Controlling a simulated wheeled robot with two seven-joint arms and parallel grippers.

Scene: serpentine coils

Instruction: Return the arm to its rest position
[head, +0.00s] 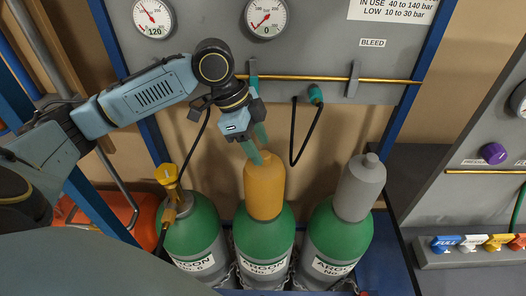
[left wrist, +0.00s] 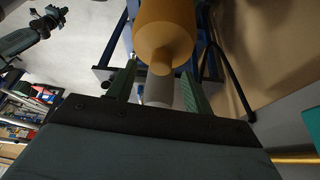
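My left gripper (head: 258,150) is at the middle of the head view, pointing down over the orange cap (head: 264,190) of the middle argon cylinder (head: 262,238). In the left wrist view its two green fingers (left wrist: 158,70) are spread apart. Whether a finger touches the cap in the head view I cannot tell. A dark arm end, likely my right gripper (left wrist: 48,20), shows small at the upper left of the left wrist view; its fingers are unclear.
The left cylinder (head: 195,238) carries a yellow fitting (head: 170,183) with a hose; the right cylinder (head: 335,238) has a grey cap (head: 358,186). Behind are a grey gauge panel (head: 320,45), a brass pipe (head: 320,78) and a hanging black hose (head: 293,140).

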